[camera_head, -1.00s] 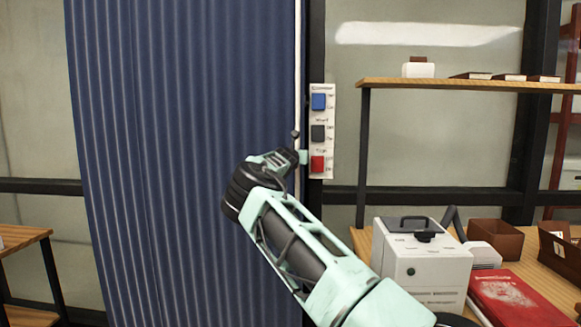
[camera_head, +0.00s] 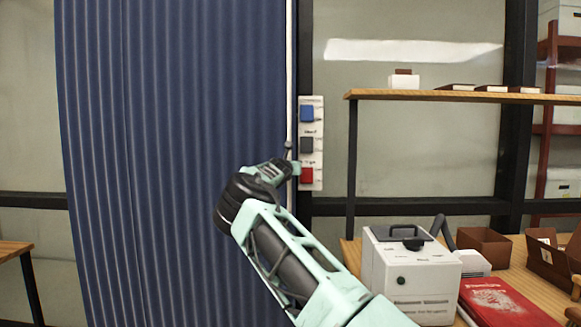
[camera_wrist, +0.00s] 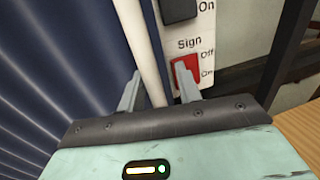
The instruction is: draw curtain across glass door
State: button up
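The dark blue pleated curtain (camera_head: 170,130) hangs at the left of the body camera view. A thin white upright rod (camera_head: 289,70) runs along its right edge. My gripper (camera_head: 292,168) is at this edge, beside the lower part of a switch panel (camera_head: 311,143). In the wrist view, my gripper (camera_wrist: 158,72) has its two fingers apart, with the white rod (camera_wrist: 149,60) between them. A gap shows between the rod and the right finger; contact with the left finger is unclear. Glass panes (camera_head: 420,140) in black frames stand right of the curtain.
The panel has blue, dark and red switches; the red switch (camera_wrist: 186,72) is close behind my right finger. At right, a wooden desk (camera_head: 520,290) holds a white machine (camera_head: 412,285), a red book (camera_head: 505,300) and brown boxes (camera_head: 484,247). A shelf (camera_head: 450,96) is above.

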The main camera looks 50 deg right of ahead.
jog(key=b+v, duration=1)
jog(key=v, duration=0.7)
jog(key=shift+s+b, duration=0.25)
jog(key=shift+b, duration=0.15)
jog(key=shift+a, duration=0.15)
